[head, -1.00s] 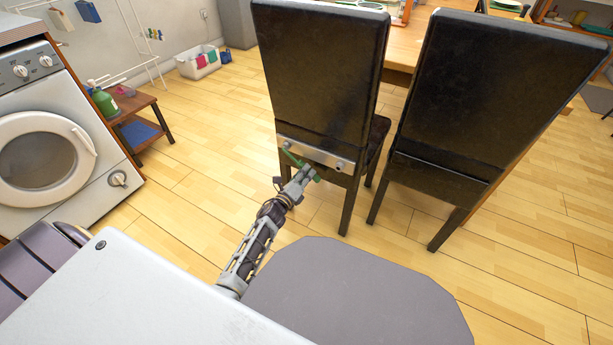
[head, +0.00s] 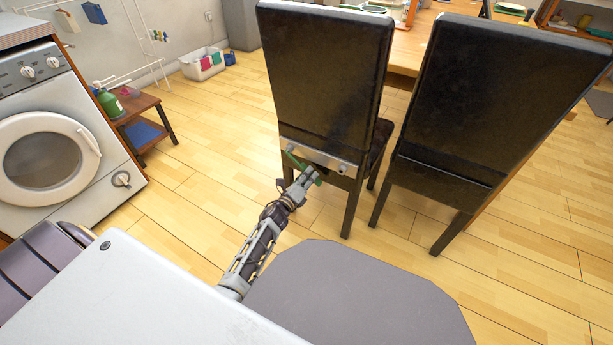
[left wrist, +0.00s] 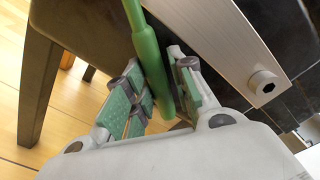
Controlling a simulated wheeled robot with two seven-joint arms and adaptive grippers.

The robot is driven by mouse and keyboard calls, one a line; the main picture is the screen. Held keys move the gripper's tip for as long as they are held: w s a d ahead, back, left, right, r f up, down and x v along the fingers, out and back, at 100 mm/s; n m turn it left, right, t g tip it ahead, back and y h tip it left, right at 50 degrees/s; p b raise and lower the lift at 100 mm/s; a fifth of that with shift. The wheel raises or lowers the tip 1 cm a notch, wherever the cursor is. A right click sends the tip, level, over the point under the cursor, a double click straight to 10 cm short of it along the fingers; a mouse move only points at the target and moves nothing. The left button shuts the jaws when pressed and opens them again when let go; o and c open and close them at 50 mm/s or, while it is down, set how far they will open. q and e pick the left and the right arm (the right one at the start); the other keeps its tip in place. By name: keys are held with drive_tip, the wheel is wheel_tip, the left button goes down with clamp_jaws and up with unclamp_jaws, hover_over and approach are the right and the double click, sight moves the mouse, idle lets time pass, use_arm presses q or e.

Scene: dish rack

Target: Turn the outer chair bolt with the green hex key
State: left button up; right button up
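The green hex key (head: 294,160) is at the low back of the left black chair (head: 322,75), by a pale metal plate (head: 318,158) with two bolts. Its upper end is close to the left bolt (head: 289,146); I cannot tell whether it sits in the socket. The right bolt (head: 343,168) is clear of the key. My left gripper (head: 312,176) is at the key. In the left wrist view, the green key shaft (left wrist: 147,50) runs between the finger pads, which close on it. A bolt with a hex socket (left wrist: 266,86) shows beside it. My right gripper is not in view.
A second black chair (head: 485,105) stands to the right, with a wooden table (head: 408,48) behind. A washing machine (head: 50,150) and a small wooden stand (head: 140,107) are at the left. The floor between stand and chairs is clear.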

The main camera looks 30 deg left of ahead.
use_arm(q)
drive_tip(key=shift+d+r+n+p, duration=0.3)
drive_tip(key=shift+r+n+p, duration=0.05)
drive_tip(key=shift+r+n, duration=0.05)
drive_tip(key=shift+a+f, duration=0.1)
drive_tip(key=shift+f, duration=0.1)
idle(0.5)
clamp_jaws()
drive_tip(key=shift+s+r, duration=0.1)
drive_tip(key=shift+s, duration=0.05)
